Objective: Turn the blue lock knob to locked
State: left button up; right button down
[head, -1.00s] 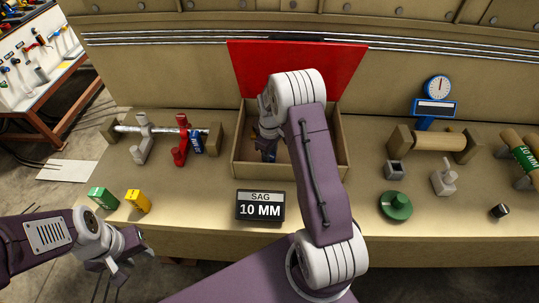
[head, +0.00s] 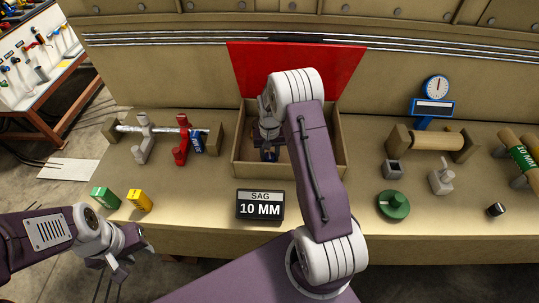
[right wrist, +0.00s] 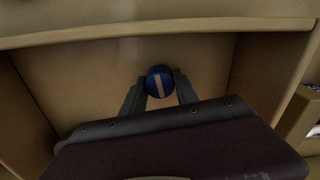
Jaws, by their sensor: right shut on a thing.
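The blue lock knob (right wrist: 159,82) is round with a pale stripe across its face. In the right wrist view the stripe runs nearly up and down, tilted slightly. My right gripper (right wrist: 160,88) has a finger on each side of the knob and is shut on it. In the head view my right gripper (head: 269,154) reaches down inside the open box (head: 240,158), and my own arm hides most of the knob there. My left gripper (head: 134,262) is empty, with its fingers apart, in front of the bench at the lower left.
A red panel (head: 300,68) stands behind the box. A sign (head: 260,206) reading SAG 10 MM is in front of it. A rod stand with a red clamp (head: 181,145) is on the left. A green disc (head: 394,205) and a blue dial gauge (head: 435,90) are on the right.

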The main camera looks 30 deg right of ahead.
aim_at(270, 155)
jog(key=shift+m, duration=0.9)
jog(key=c, duration=0.9)
grip_release()
jog(key=shift+c, duration=0.2)
jog(key=shift+s, duration=0.1)
notch_tip(270, 155, up, 9)
jog(key=shift+r+b, duration=0.1)
jog(key=shift+b, duration=0.4)
